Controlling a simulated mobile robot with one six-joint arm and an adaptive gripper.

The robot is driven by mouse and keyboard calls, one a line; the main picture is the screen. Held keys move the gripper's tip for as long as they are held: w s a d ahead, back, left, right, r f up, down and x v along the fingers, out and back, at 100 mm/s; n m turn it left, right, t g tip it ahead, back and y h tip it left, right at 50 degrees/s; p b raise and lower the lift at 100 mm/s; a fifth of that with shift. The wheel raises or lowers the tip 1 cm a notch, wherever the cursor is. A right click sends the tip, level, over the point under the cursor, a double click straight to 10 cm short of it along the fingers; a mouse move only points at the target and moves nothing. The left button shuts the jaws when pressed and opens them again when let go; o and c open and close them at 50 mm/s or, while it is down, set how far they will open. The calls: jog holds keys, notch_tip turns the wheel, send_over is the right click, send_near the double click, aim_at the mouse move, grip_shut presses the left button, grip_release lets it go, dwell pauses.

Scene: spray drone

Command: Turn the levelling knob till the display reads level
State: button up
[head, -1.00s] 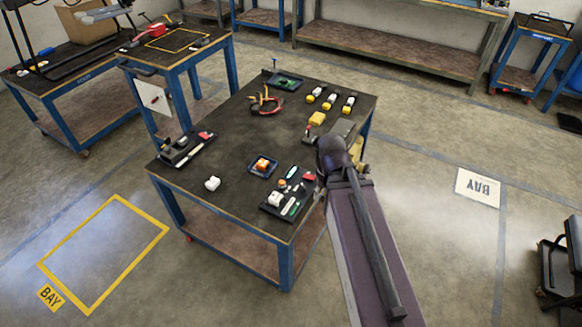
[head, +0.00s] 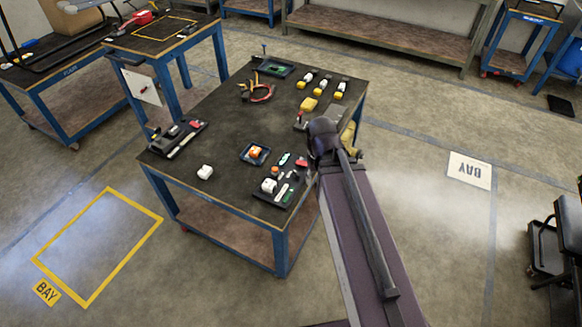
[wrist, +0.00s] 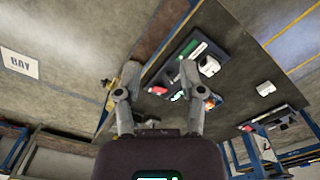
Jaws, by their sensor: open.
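My gripper (wrist: 161,78) is open and empty in the wrist view, its two fingers spread apart over the table's edge. In the head view my arm reaches to the table's right side, and the gripper itself is mostly hidden behind the arm. I cannot make out a levelling knob or a readable display in either view. A black tray (head: 262,196) with small white, green, orange and red parts lies at the table's near right corner. It also shows in the wrist view (wrist: 213,50), beyond the fingers.
The worktable (head: 215,120) also carries a blue tray (head: 248,160) with an orange part, a white block (head: 205,172), a black holder (head: 185,146), pliers-like tools (head: 262,92), a green board (head: 275,68) and several yellow-and-white items. Open floor lies right, towards the bay sign (head: 469,170).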

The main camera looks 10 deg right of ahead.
aim_at(296, 173)
jog(key=w+a+f+n+b, duration=0.1)
jog(key=w+f+b, duration=0.3)
jog(key=w, duration=0.6)
jog(key=w+a+f+n+b, duration=0.1)
jog(key=w+f+n+b, duration=0.2)
jog(key=w, duration=0.8)
jog(key=shift+w+a+f+n+b, duration=0.15)
jog(key=shift+f+n+b, duration=0.15)
jog(key=shift+f+b, duration=0.25)
jog(key=shift+f, duration=0.2)
notch_tip(296, 173, down, 14)
jog(key=b, duration=1.3)
jog(key=shift+r+b, duration=0.2)
jog(key=shift+b, duration=0.1)
grip_shut()
